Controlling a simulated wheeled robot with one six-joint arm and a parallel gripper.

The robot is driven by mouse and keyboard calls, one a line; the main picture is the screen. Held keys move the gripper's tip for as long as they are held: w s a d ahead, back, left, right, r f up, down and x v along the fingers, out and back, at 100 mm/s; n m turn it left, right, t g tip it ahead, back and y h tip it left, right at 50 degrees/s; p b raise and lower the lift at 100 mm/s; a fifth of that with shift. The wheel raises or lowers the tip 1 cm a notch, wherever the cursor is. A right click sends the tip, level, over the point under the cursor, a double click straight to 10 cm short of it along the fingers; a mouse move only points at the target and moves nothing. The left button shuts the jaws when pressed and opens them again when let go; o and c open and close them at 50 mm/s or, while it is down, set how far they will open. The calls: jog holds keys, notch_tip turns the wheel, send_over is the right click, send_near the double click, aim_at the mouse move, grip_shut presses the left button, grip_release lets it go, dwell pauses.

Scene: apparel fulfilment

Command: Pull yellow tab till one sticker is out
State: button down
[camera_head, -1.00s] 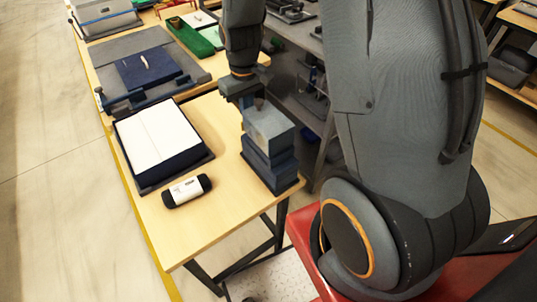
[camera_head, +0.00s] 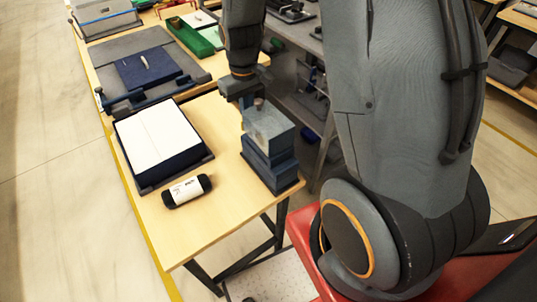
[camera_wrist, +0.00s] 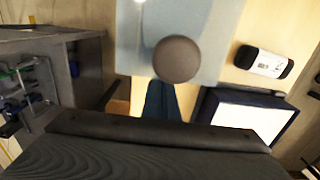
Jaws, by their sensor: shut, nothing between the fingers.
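A blue-grey block-like unit (camera_head: 270,125) stands on a stepped blue base near the table's right edge. A round brown-grey knob (camera_head: 258,103) sits on its top; the knob (camera_wrist: 178,60) is also large in the wrist view. My gripper (camera_head: 245,100) is shut and empty, pointing down just behind the unit and left of the knob. In the wrist view a narrow blue shape lies just below the knob, seemingly my closed fingers; contact cannot be told. I cannot make out a yellow tab or a sticker in either view.
A dark box with white contents (camera_head: 157,137) and a black roll with a white label (camera_head: 187,190) lie left of the unit. A grey mat with a dark blue folded item (camera_head: 148,68) lies farther back. The table's front is clear. A grey shelf stands to the right.

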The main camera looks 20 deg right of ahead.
jog(key=shift+f, duration=0.15)
jog(key=shift+f+b, duration=0.7)
jog(key=shift+f, duration=0.55)
jog(key=shift+w+a, duration=0.5)
jog(key=shift+w, duration=1.75)
notch_tip(320, 180, up, 7)
jog(key=p, duration=0.5)
